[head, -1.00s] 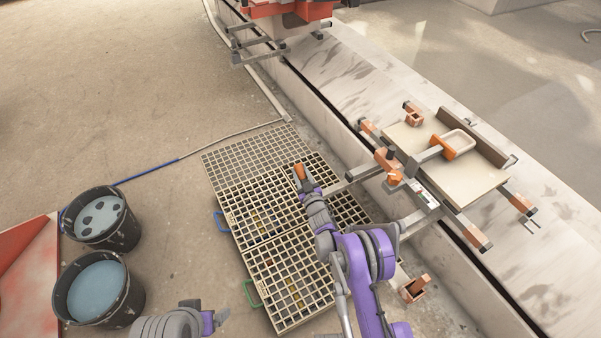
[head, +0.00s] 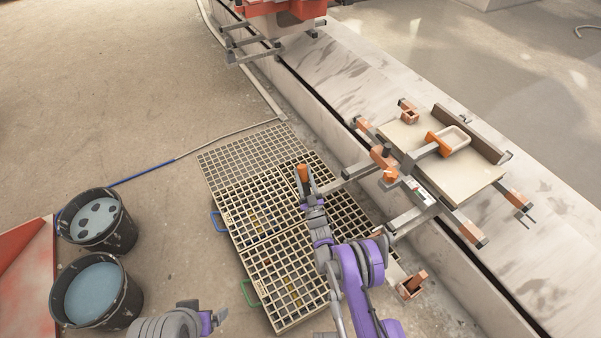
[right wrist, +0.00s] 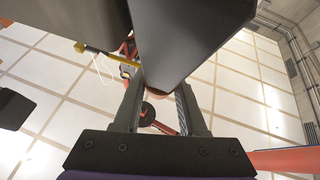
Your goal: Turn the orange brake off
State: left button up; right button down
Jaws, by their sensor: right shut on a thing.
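The orange brake handle (head: 303,173) stands above the floor grating in the head view, at the tip of my right gripper (head: 306,188). My right gripper is shut on it. In the right wrist view, the two dark fingers (right wrist: 157,100) close around a small reddish-brown end (right wrist: 156,92), mostly hidden behind a large dark block. How the handle joins its mount is hidden by my gripper and arm. My left gripper (head: 212,318) is low at the bottom edge of the head view, away from the brake; its jaw opening is unclear.
Grey frame bars (head: 350,175) reach over the grating (head: 250,160) from the carriage with a beige board (head: 455,178). Two buckets (head: 103,222) (head: 95,288) stand at left. An orange bracket (head: 412,286) lies at lower right. Open floor lies at upper left.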

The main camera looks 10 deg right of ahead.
jog(key=shift+s+d+r+t, duration=0.15)
jog(key=shift+s+d+t, duration=0.1)
jog(key=shift+s+t, duration=0.35)
jog(key=shift+c, duration=2.3)
grip_release()
jog(key=shift+s+f, duration=0.2)
jog(key=shift+s, duration=0.05)
jog(key=v, duration=0.2)
jog(key=shift+s+d, duration=0.15)
jog(key=shift+s, duration=0.3)
jog(key=s+d+p, duration=0.2)
jog(key=s, duration=0.9)
